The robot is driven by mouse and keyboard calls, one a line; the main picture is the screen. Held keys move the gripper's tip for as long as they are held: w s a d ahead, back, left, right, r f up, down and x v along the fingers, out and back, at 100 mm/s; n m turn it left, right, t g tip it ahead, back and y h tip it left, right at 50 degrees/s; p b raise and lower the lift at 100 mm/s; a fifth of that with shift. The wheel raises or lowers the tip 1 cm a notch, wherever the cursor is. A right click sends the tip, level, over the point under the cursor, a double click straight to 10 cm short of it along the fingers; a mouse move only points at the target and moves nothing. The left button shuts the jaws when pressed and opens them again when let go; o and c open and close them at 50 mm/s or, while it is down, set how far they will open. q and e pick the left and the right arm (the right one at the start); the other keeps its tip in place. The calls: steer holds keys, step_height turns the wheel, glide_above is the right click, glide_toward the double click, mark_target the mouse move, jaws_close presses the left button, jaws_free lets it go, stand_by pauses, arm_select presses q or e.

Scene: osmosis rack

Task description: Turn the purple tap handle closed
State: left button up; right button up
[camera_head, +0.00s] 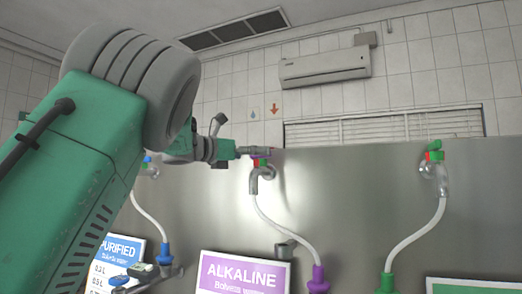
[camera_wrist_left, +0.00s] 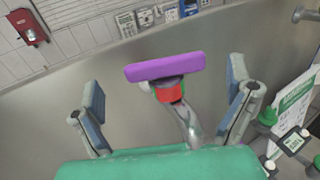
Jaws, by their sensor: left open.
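The purple tap handle (camera_wrist_left: 165,67) is a flat bar on top of a red collar (camera_wrist_left: 169,90) and a metal spout in the left wrist view. It lies crosswise between my left gripper's fingers, with a gap to the finger on each side. My left gripper (camera_wrist_left: 165,86) is open and holds nothing. In the head view my left gripper (camera_head: 240,152) reaches in from the left to the middle tap (camera_head: 259,176). The gripper partly hides the handle there, and contact cannot be told. My right gripper is in neither view.
A tap with a green handle (camera_head: 434,154) stands at the right on the metal panel (camera_head: 350,200). A blue-handled tap (camera_head: 148,168) is at the left, partly behind my arm. A hose with a purple connector (camera_head: 318,279) hangs from the middle tap near the ALKALINE sign (camera_head: 243,272).

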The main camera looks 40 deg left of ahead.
arm_select(q)
steer(key=shift+w, duration=1.15)
steer(key=shift+w+d+p, duration=0.35)
steer(key=shift+w, duration=0.05)
steer(key=shift+d, duration=0.1)
